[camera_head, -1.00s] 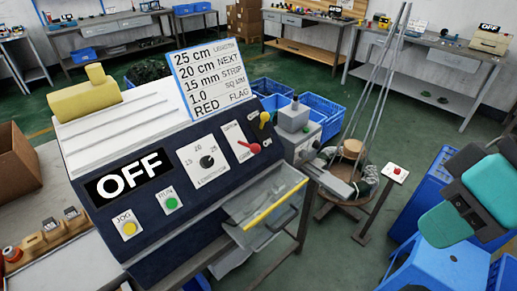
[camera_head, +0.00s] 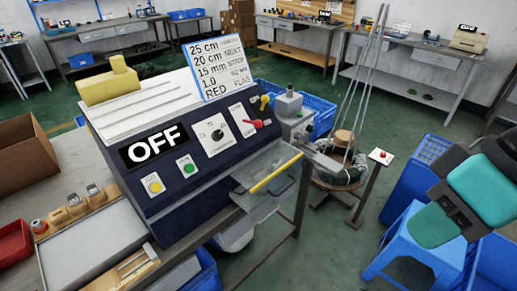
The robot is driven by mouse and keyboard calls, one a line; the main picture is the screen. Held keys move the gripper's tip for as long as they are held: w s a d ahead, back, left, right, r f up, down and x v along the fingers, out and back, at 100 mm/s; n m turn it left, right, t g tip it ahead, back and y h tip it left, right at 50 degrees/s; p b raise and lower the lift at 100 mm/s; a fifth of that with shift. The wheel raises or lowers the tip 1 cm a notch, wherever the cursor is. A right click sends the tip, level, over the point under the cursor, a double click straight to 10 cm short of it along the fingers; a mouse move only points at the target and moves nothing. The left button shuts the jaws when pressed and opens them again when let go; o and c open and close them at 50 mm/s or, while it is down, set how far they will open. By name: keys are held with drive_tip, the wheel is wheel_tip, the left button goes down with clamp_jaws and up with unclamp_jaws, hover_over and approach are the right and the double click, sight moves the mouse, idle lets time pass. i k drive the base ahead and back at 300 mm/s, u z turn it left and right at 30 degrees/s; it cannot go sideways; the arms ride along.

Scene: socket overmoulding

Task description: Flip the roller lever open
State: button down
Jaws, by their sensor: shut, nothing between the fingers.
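A dark blue machine with a white ribbed top (camera_head: 145,105) stands on the bench at left centre. Its display (camera_head: 152,147) reads OFF. On the right of its sloped panel is a red lever (camera_head: 254,123), pointing right.
A clear tray with a yellow edge (camera_head: 276,174) juts from the machine's front. A grey unit (camera_head: 290,105) adjoins its right side. A blue stool (camera_head: 410,250) and a red-button post (camera_head: 380,156) stand to the right. Open green floor lies between.

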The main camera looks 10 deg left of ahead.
sight(257, 124)
drive_tip(key=u, duration=1.05)
drive_tip(key=i, duration=0.65)
drive_tip(key=z, duration=1.85)
